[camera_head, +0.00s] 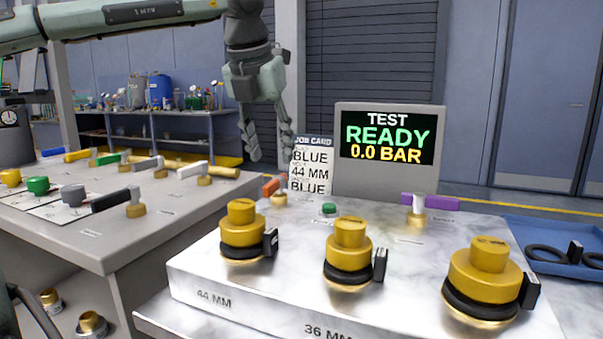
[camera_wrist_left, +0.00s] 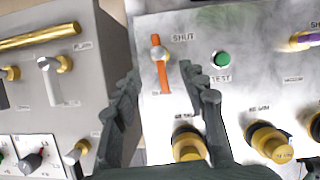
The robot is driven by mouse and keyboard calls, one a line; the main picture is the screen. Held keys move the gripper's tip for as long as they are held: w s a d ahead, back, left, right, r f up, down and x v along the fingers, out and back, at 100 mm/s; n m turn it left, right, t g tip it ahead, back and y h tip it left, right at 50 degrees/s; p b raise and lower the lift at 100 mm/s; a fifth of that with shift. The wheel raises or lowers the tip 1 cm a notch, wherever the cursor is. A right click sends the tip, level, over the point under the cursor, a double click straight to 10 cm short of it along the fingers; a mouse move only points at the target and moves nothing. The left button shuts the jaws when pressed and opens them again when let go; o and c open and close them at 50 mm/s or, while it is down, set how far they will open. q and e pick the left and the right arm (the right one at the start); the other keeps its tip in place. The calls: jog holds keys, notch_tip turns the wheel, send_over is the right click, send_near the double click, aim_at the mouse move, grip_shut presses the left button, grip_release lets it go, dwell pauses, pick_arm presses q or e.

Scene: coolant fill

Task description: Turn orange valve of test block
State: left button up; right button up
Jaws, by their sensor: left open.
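The orange valve (camera_head: 273,186) is a short orange lever on a brass base, at the back left of the marble-topped test block (camera_head: 195,262). In the left wrist view the orange lever (camera_wrist_left: 165,78) lies almost straight up and down the picture, with a SHUT label near its upper end. My left gripper (camera_head: 268,157) hangs fingers-down above the valve. It is open and empty, and in the wrist view its fingers are either side of the lever, apparently not touching it. My right gripper is not in view.
Three large brass fittings with black rings (camera_head: 347,250) stand along the block's front. A green TEST button (camera_head: 328,209) and a purple-handled valve (camera_head: 432,202) sit to the right. A job card (camera_head: 311,165) and a screen (camera_head: 388,150) reading READY, 0.0 BAR stand behind.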

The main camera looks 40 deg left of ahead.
aim_at(275, 179)
pick_arm(q)
jog(key=shift+w+a+f, duration=0.1)
jog(key=shift+w+f, duration=0.1)
jog(key=shift+f, duration=0.15)
jog(key=x, duration=0.6)
jog(key=shift+f, duration=0.4)
grip_shut()
